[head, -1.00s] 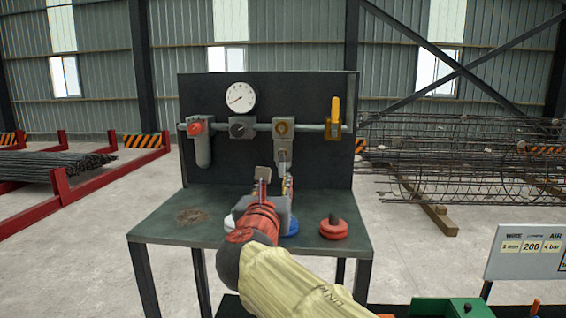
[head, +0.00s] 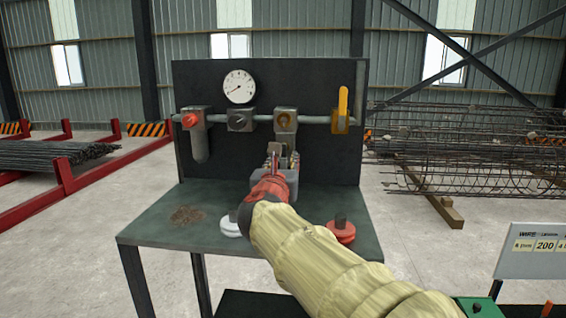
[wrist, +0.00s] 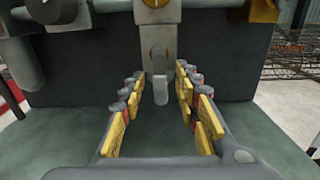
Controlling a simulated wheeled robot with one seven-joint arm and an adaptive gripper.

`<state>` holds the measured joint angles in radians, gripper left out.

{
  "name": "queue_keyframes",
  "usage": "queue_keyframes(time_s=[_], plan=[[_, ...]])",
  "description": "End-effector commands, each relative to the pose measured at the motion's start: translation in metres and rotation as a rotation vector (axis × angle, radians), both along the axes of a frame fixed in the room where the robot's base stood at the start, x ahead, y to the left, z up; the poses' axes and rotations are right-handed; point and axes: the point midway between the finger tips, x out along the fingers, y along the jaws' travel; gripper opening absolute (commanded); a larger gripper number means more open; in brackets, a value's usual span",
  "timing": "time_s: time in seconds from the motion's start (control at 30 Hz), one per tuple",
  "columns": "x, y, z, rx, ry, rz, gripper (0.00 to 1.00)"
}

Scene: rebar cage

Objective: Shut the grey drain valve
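The grey drain valve (wrist: 158,52) hangs from the pipe on the dark panel. In the wrist view it is a grey block with a brass disc and a short grey lever (wrist: 160,90) pointing down. My gripper (head: 279,160) is in front of the valve, and in the head view it hides the lever. In the wrist view my gripper (wrist: 160,80) is open, with its yellow-padded fingers on either side of the lever. I see a gap on both sides, so it does not look gripped.
A yellow handle (head: 343,103) stands upright at the pipe's right end. A red-knobbed filter (head: 198,135), a grey regulator (head: 240,120) and a gauge (head: 239,87) are to the left. White (head: 230,226) and red (head: 341,231) discs lie on the green table (head: 160,235).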

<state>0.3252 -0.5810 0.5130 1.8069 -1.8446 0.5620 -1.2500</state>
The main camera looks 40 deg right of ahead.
Motion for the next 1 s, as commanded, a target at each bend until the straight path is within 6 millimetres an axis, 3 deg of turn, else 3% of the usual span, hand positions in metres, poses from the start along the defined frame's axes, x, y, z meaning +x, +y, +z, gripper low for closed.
queue_keyframes(time_s=[0.3, 0.87, 1.0], plan=[[0.0028, -0.0028, -0.0003, -0.001, 0.001, 0.0, 0.32], [0.0026, -0.0027, -0.0004, -0.001, 0.001, 0.0, 0.01], [0.0026, -0.0027, -0.0004, -0.001, 0.001, 0.0, 0.0]])
